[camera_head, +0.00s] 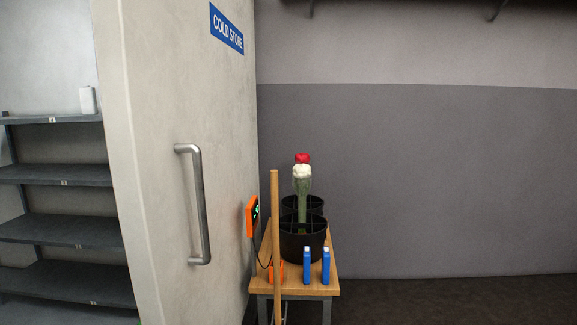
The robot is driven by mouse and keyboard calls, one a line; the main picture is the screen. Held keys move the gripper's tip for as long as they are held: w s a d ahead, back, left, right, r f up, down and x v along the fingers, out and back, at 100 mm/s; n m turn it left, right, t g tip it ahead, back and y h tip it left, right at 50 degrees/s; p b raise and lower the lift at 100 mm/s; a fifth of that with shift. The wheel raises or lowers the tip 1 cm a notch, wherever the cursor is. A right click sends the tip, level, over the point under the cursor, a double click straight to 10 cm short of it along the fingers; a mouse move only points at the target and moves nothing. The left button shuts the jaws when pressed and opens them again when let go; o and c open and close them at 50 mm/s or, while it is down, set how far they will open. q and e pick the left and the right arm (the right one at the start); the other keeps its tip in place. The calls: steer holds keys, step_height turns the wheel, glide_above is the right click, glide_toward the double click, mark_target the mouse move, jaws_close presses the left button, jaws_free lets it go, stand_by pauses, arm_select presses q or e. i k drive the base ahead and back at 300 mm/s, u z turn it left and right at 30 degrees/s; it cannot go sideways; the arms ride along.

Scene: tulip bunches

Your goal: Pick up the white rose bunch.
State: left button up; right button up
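The white rose bunch (302,173) stands upright in a black divided bucket (303,243) on a small wooden table (318,287). Its green wrapped stems go down into the bucket. A red bunch (302,158) shows just behind and above it, mostly hidden by the white one. A second black bucket (313,204) stands behind the first. Neither of my grippers is in view.
Two blue bottle-like items (316,266) stand at the table's front. A wooden pole (275,240) rises in front of the table's left side, by an orange device (252,216). A cold store door (180,160) and shelves (60,175) fill the left. Floor on the right is clear.

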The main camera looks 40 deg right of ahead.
mark_target(302, 174)
steer(key=z, duration=0.3)
steer(key=k, duration=0.15)
steer(key=z, duration=0.7)
